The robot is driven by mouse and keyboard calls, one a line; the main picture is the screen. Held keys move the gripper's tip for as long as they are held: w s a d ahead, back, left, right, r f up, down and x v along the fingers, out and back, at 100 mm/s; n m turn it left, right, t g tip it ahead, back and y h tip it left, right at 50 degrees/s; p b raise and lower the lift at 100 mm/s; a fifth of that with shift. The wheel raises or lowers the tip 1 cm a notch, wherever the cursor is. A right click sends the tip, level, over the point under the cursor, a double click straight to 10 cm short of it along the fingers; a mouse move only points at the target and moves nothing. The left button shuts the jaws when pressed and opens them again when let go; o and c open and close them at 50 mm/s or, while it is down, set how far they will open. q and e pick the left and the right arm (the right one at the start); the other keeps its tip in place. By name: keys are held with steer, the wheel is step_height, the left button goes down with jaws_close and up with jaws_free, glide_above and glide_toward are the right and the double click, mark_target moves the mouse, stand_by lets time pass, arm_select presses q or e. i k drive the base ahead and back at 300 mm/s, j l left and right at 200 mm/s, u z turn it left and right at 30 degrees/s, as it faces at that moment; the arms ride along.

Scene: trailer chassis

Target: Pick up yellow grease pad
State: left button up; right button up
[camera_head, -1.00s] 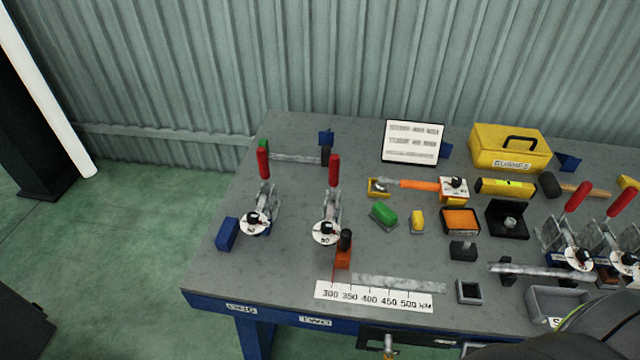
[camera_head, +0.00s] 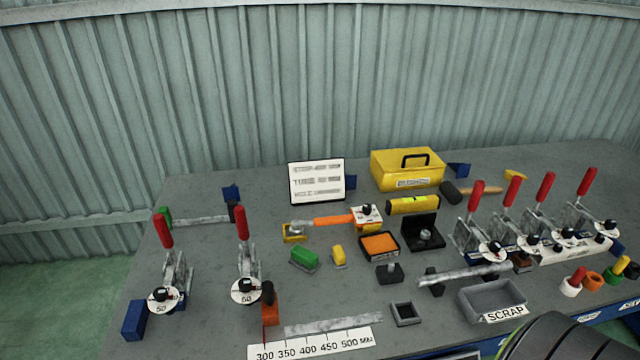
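A small yellow block (camera_head: 338,256), which looks like the yellow grease pad, lies on the grey bench top (camera_head: 215,265) near the middle. A green block (camera_head: 305,259) lies just to its left, apart from it. An orange pad in a dark tray (camera_head: 380,245) is to its right. Nothing covers the yellow block. Neither of my grippers shows in this view. A dark rounded part, probably of my own arm, shows at the bottom right edge.
Toggle clamps with red handles stand at left (camera_head: 245,270) and right (camera_head: 470,225). A yellow toolbox (camera_head: 407,169), a white sign (camera_head: 316,182) and an orange-handled tool (camera_head: 330,220) are behind the block. A grey scrap bin (camera_head: 490,299) and a ruler (camera_head: 315,343) are nearer the front.

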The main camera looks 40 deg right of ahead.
mark_target(338, 258)
steer(key=z, duration=1.25)
